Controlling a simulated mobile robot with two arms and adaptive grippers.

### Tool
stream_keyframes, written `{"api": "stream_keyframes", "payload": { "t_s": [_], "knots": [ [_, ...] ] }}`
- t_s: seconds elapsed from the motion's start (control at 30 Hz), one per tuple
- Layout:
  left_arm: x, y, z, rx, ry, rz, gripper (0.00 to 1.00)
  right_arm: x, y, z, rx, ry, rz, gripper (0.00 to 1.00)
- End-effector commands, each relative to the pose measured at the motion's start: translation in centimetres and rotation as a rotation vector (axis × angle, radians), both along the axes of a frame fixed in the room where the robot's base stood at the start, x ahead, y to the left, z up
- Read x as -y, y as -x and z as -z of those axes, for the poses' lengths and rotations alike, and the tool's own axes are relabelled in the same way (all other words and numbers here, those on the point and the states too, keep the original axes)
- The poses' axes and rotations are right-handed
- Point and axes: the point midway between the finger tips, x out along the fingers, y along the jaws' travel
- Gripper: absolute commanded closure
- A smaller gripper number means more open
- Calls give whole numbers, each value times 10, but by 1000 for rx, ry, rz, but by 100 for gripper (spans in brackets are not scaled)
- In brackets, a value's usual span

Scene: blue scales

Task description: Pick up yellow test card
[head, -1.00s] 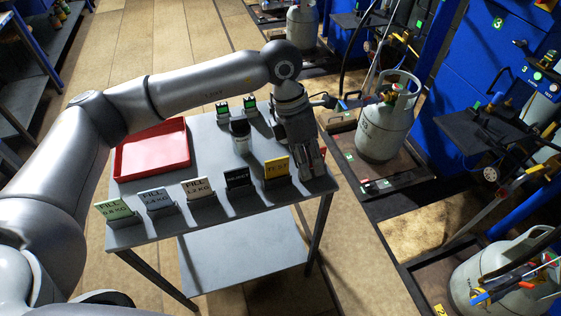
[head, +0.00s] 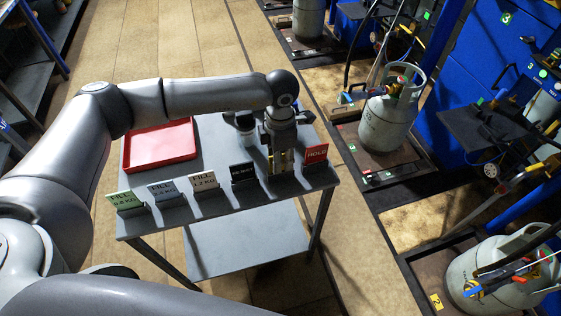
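The yellow test card (head: 283,163) is on the grey table between the black card (head: 243,172) and the red HOLD card (head: 316,154). It is mostly hidden by my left gripper (head: 281,165), which points down over it. Yellow shows between and beside the fingers. The fingers are at the card, but I cannot tell whether they press on it or stand apart from it. My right gripper is not in view.
The grey table (head: 215,160) also holds a red tray (head: 160,146) and a white container with a dark top (head: 244,128). Green (head: 125,201), blue (head: 163,191) and beige (head: 204,181) cards stand along the front edge. Gas cylinders (head: 388,120) stand on scales to the right.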

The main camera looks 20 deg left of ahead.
Motion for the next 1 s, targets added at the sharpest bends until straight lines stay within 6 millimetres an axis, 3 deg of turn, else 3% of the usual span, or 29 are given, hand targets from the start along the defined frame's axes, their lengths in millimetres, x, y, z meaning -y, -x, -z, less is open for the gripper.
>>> {"api": "stream_keyframes", "payload": {
  "t_s": [0.13, 0.37, 0.6, 1.0],
  "knots": [
    [0, 0, 12, -1, -1, 0, 70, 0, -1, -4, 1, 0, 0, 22],
    [0, 0, 13, 1, 1, 1, 71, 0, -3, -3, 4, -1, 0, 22],
    [0, 0, 13, 1, 1, 1, 100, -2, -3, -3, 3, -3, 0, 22],
    [0, -1, 9, 2, 1, 0, 100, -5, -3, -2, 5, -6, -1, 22]
  ]
}}
